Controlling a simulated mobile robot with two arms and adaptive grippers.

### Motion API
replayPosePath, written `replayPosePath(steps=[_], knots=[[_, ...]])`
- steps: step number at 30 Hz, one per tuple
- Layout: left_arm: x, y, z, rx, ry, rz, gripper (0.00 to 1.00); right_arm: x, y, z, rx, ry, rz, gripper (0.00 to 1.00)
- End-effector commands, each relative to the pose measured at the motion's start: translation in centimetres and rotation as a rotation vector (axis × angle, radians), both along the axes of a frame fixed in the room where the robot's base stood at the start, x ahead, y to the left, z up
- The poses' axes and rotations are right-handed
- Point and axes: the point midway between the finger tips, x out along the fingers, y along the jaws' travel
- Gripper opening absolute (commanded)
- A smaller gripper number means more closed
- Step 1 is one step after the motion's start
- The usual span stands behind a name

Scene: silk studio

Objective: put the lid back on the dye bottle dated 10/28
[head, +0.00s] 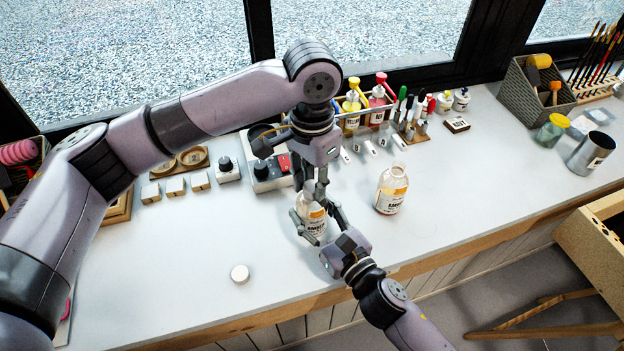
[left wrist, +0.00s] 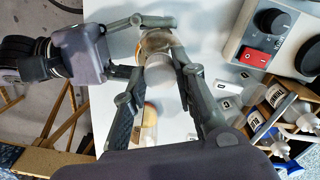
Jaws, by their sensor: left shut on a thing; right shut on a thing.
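A clear bottle (head: 311,216) with a white and orange label stands on the table; my right gripper (head: 322,226) is shut around its body. My left gripper (head: 315,188) is directly above it, shut on a white lid (left wrist: 162,77). In the left wrist view the lid is over the bottle (left wrist: 155,44); I cannot tell whether it touches the neck. A second similar bottle (head: 391,190) stands uncapped to the right. Another white lid (head: 240,273) lies on the table at front left. I cannot read the dates on the labels.
A switch box (head: 268,174) with a red switch stands behind the held bottle. A rack of coloured bottles (head: 365,106), markers (head: 408,115) and small labelled blocks (head: 175,186) are farther back. A metal cup (head: 590,152) stands at right. The front left of the table is mostly clear.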

Motion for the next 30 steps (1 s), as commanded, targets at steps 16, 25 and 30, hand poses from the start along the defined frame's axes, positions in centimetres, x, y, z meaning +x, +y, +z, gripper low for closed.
replayPosePath(steps=[16, 25, 30], knots=[[0.04, 0.03, -0.09, 0.000, 0.001, -1.186, 0.00, 0.00, -0.02, -0.03, -0.001, 0.001, 0.000, 0.00], [0.04, 0.03, -0.09, -0.001, 0.000, -1.286, 0.30, 0.00, -0.01, -0.03, -0.001, 0.001, 0.000, 0.00], [0.04, 0.03, -0.09, -0.002, 0.001, -1.285, 0.41, 0.00, -0.01, -0.03, -0.001, 0.001, 0.000, 0.00]])
